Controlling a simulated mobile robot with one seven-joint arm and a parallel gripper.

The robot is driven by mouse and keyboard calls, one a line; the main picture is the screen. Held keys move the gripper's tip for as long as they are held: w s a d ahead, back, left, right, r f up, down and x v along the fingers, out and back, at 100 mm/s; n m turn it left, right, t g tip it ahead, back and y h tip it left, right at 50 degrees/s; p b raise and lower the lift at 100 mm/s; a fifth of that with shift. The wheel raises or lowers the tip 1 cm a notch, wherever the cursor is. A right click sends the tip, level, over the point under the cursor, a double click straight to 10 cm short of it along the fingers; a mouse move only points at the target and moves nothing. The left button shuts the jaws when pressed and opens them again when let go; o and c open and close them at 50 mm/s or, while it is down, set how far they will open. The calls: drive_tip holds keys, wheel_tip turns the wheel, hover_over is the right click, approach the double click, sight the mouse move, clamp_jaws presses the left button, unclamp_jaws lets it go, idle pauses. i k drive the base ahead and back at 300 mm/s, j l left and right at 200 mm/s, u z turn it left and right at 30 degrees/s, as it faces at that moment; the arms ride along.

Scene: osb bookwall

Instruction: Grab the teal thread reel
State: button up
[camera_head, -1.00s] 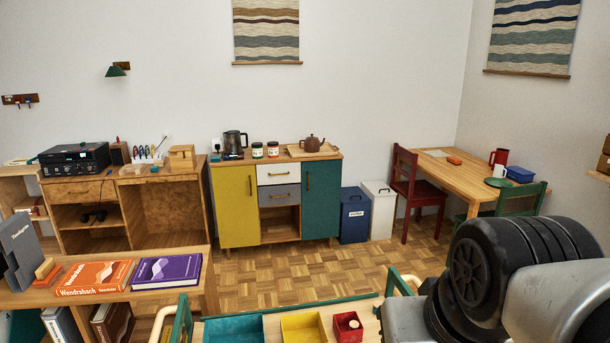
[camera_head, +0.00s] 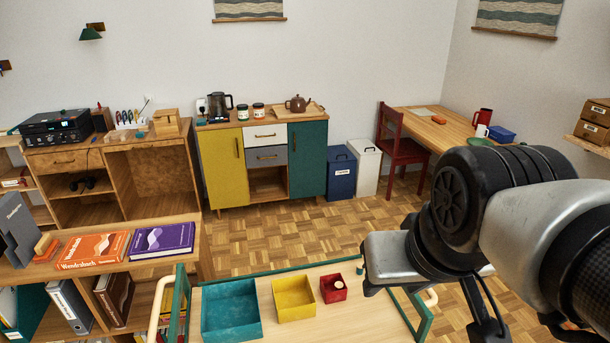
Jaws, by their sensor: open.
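A small teal upright piece (camera_head: 360,269) shows at the far right part of the wooden cart top, just left of a grey part of my arm. It may be the teal thread reel, but it is too small and partly covered to be sure. My gripper (camera_head: 486,322) shows only in part as dark pieces below the arm at the lower right. It is open; I see nothing held. The fingertips are cut off or hidden, so their distance from the teal piece cannot be told.
The cart top (camera_head: 375,318) bears a teal bin (camera_head: 231,310), a yellow bin (camera_head: 293,298) and a red box (camera_head: 333,288). Its green rail (camera_head: 425,318) stands beside my arm. A shelf with books (camera_head: 95,250) is at left. Parquet floor (camera_head: 290,233) lies clear behind.

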sight(360, 272)
drive_tip(key=k+l+u, duration=0.15)
drive_tip(key=l, duration=0.25)
drive_tip(key=l+u, duration=0.1)
drive_tip(key=l, duration=0.3)
drive_tip(key=k+l+u, duration=0.15)
drive_tip(key=l, duration=0.2)
